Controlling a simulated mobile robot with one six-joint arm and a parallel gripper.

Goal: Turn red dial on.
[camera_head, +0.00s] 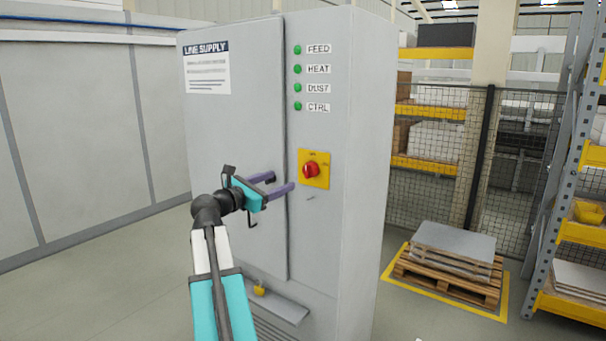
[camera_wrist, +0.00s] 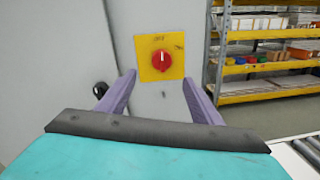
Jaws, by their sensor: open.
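The red dial (camera_head: 310,170) sits on a square yellow plate (camera_head: 315,181) on the front of a tall grey cabinet (camera_head: 240,130). In the wrist view the red dial (camera_wrist: 162,60) shows on its yellow plate (camera_wrist: 148,72), with its grip and pale mark pointing about straight up. Small lettering on the plate is too blurred to read fully. My gripper (camera_head: 284,183) is open and empty, its purple fingers pointing at the cabinet, left of and a little below the dial. In the wrist view the fingers (camera_wrist: 160,90) stand apart, either side of the plate's lower part, not touching the dial.
Green lamps (camera_head: 298,77) labelled FEED, HEAT, DUST and CTRL are above the dial. A black door handle (camera_wrist: 100,90) is left of it. A pallet (camera_head: 447,277) and shelving stand right.

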